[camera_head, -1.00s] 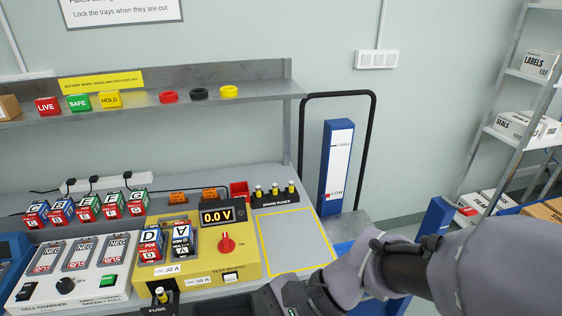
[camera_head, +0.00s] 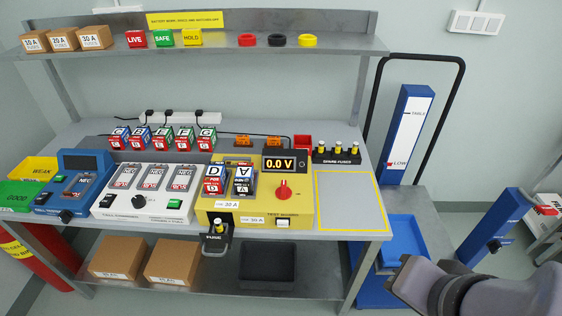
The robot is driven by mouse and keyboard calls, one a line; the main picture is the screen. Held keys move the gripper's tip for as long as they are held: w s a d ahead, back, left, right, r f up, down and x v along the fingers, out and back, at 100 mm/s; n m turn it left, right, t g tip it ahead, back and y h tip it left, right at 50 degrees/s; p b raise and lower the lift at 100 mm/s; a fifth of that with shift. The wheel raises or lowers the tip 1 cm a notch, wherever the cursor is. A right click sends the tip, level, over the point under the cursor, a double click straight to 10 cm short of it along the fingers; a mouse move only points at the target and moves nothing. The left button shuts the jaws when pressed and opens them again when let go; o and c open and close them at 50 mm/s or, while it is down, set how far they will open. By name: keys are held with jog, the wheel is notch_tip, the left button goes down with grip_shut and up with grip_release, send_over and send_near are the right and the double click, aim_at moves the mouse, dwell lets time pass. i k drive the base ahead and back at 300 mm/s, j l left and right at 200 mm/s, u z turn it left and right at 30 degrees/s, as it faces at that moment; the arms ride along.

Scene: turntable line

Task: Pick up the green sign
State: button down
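The green sign (camera_head: 164,39), marked SAFE, stands on the upper shelf between the red LIVE sign (camera_head: 136,39) and the yellow HOLD sign (camera_head: 192,38). Nothing touches it from my side. My arm (camera_head: 470,290) comes in at the lower right, far from the shelf. The fingertips of my gripper cannot be made out, so its opening is hidden.
Cardboard fuse boxes (camera_head: 95,37) stand left of the signs, and coloured rings (camera_head: 277,40) lie to the right. Below are the yellow test board (camera_head: 300,212), cell charger (camera_head: 137,215) and battery cells. A yellow-outlined area (camera_head: 350,200) on the bench is clear.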

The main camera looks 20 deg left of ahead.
aim_at(163, 37)
jog(key=u, duration=1.45)
